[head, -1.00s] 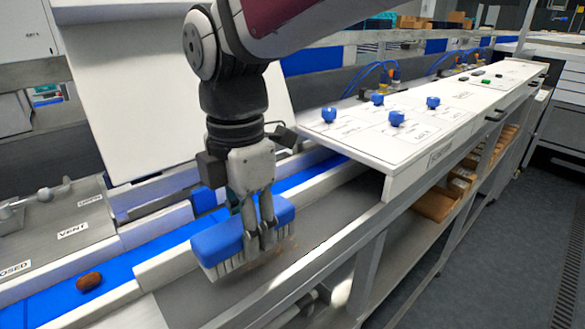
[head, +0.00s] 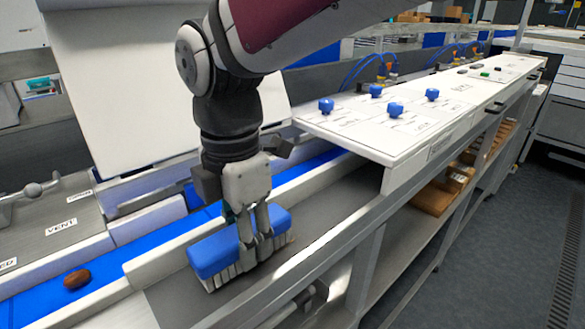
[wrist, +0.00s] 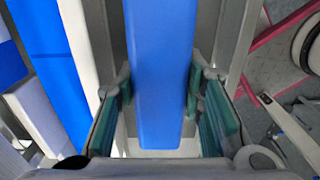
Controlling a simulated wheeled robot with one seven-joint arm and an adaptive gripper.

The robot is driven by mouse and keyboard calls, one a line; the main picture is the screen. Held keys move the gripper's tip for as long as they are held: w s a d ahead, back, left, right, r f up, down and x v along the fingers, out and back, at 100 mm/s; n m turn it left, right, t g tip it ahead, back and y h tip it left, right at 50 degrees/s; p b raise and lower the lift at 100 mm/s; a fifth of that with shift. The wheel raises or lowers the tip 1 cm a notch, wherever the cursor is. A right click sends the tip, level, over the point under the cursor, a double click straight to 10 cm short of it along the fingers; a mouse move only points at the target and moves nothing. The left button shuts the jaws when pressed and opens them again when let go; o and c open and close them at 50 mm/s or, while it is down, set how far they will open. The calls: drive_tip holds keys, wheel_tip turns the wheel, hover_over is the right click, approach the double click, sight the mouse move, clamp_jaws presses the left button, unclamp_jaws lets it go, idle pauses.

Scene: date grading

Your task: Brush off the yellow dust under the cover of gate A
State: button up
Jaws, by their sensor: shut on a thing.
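A brush with a blue back (head: 212,254) and pale bristles is in my gripper (head: 255,250). The fingers are shut on its two long sides; the blue back also fills the middle of the wrist view (wrist: 160,60). The brush is low over a grey metal channel (head: 185,297) beside the white rail of the belt. I cannot tell if the bristles touch the channel. I make out no clear yellow dust now; the brush and gripper hide part of the channel. A large white panel (head: 160,90) stands tilted up behind the arm; I cannot tell if it is gate A's cover.
A brown date (head: 77,278) lies on the blue belt (head: 40,300) at left. A white control panel (head: 385,120) with several blue knobs stands right of the gripper. A grey plate with a VENT label (head: 60,226) is at left. Cardboard boxes (head: 435,200) sit below.

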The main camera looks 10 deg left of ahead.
sight(278, 210)
drive_tip(key=shift+f, duration=0.6)
idle(0.4)
